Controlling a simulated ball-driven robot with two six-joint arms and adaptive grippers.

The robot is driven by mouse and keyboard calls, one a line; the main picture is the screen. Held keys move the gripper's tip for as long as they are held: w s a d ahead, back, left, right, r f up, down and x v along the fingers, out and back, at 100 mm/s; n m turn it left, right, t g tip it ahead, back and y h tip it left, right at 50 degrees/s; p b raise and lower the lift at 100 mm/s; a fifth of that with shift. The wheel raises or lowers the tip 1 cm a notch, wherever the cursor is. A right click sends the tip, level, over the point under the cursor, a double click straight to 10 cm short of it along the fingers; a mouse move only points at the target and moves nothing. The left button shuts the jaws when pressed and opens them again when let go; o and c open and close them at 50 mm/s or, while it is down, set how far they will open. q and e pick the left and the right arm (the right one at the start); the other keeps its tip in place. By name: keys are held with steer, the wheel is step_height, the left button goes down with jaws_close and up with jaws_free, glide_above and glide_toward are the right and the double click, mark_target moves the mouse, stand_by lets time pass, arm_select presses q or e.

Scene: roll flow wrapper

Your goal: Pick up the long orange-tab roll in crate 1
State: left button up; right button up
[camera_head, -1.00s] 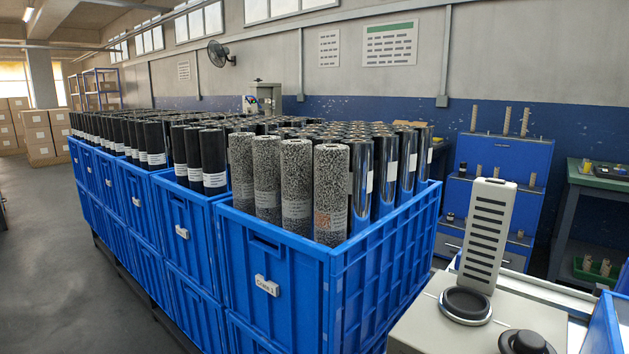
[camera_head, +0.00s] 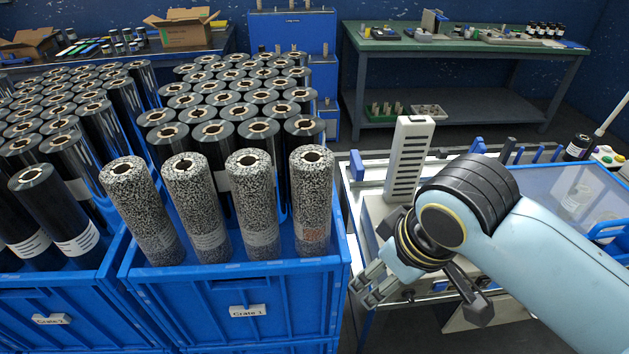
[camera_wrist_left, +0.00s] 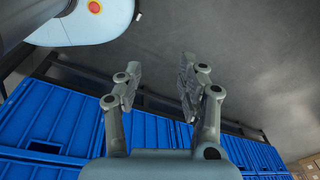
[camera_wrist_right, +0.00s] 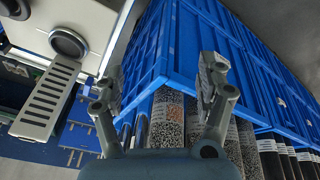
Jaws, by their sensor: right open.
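Crate 1 (camera_head: 180,311) is a blue crate with a label (camera_head: 250,311) on its front. Several black-and-white speckled rolls stand in its front row, with dark glossy rolls behind. The rightmost speckled roll (camera_head: 312,195) carries a faint orange patch (camera_head: 315,236) low on its side; its lower end is hidden in the crate. My right gripper (camera_head: 368,290) is open and empty, right of the crate's front corner and apart from the rolls. In the right wrist view its fingers (camera_wrist_right: 160,82) frame the crate and speckled rolls. My left gripper (camera_wrist_left: 155,85) is open and empty beside blue crates.
Crate 2 (camera_head: 40,320) with dark rolls adjoins on the left. A pale slotted upright (camera_head: 410,160) stands on the machine table right of crate 1. A green bench (camera_head: 470,45) and blue rack (camera_head: 293,35) are behind. A narrow gap separates crate and machine.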

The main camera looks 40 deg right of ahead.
steer(key=w+r+m+p, duration=0.15)
steer(key=w+r, duration=0.25)
steer(key=r, duration=0.7)
step_height(320, 180, up, 6)
steer(key=m, duration=0.2)
glide_above(316, 161)
steer(key=s, duration=0.2)
steer(key=shift+t, duration=0.4)
steer(key=x, duration=0.4)
steer(key=shift+s+a+f, duration=0.1)
steer(key=shift+a+f, duration=0.1)
steer(key=shift+a, duration=0.1)
steer(key=p+x, duration=0.1)
steer(key=x, duration=0.3)
steer(key=shift+f, duration=0.15)
steer(key=shift+w+d+f, duration=0.1)
steer(key=shift+w+f, duration=0.25)
steer(key=shift+f, duration=0.1)
arm_select(q)
steer(key=r, duration=0.4)
steer(key=shift+s+d+r, duration=0.1)
steer(key=shift+s+r, duration=0.05)
steer(key=shift+s, duration=0.05)
arm_select(e)
steer(key=shift+r, duration=0.1)
steer(key=c, duration=1.4)
